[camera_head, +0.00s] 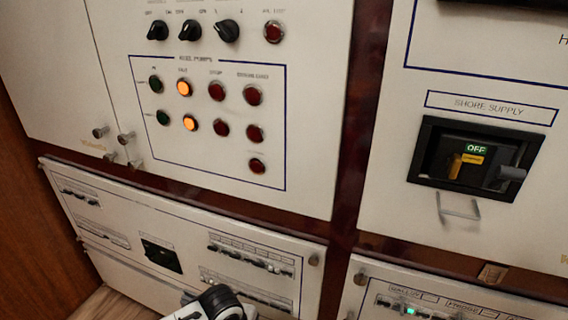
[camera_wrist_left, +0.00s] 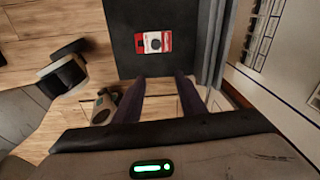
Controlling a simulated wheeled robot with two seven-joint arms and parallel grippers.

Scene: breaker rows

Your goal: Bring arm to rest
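My left gripper (camera_wrist_left: 160,79) shows in the left wrist view, with its two dark fingers apart and nothing visible between them. Beyond the fingertips is a dark grey surface with a red and white label (camera_wrist_left: 153,41). A white and black part of my own arm (camera_head: 214,303) shows at the bottom edge of the head view, below the lower panel; its gripper is not visible there. My right gripper is not seen in either view.
In the head view, a white panel with indicator lights (camera_head: 209,116) stands above a lower breaker panel (camera_head: 180,245). At right is a shore supply breaker (camera_head: 474,158) labelled OFF. In the wrist view, a breaker panel (camera_wrist_left: 275,60) runs along the right; wooden floor (camera_wrist_left: 50,25) shows at left.

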